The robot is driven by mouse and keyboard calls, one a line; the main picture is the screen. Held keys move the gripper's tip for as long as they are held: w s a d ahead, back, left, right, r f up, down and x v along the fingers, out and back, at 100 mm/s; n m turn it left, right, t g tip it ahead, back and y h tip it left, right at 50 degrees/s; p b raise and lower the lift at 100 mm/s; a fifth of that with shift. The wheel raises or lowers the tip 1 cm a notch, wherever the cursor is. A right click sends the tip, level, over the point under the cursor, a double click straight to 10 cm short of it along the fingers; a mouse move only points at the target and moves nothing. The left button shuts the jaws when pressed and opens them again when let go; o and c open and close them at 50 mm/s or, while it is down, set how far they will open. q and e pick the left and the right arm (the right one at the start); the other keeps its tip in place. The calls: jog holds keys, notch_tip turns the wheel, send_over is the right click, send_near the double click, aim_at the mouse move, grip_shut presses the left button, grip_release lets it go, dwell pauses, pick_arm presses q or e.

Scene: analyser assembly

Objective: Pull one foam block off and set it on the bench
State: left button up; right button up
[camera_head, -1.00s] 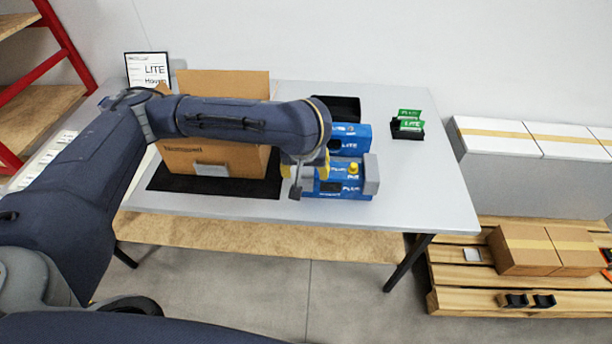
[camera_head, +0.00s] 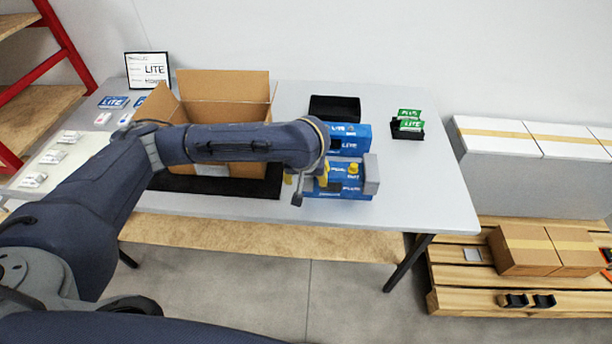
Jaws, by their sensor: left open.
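A blue analyser marked PLUS (camera_head: 345,190) lies near the front edge of the bench (camera_head: 420,200), with a yellow knob (camera_head: 353,168) on top. A grey foam block (camera_head: 372,174) caps its right end. Its left end is mostly hidden by my left gripper, so I cannot tell whether a second block sits there. My left gripper (camera_head: 309,186) is open and points down at that left end; I cannot tell whether it touches anything. My right gripper is not in view.
An open cardboard box (camera_head: 226,112) stands on a black mat (camera_head: 255,187) behind my left arm. A second blue unit marked LITE (camera_head: 350,138), a black tray (camera_head: 334,108) and a green-card holder (camera_head: 408,128) are behind. The bench's right side is clear.

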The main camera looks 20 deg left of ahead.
pick_arm(q)
jog(key=shift+c, duration=0.3)
jog(key=c, duration=1.2)
jog(key=shift+r, duration=0.5)
jog(key=shift+r, duration=3.4)
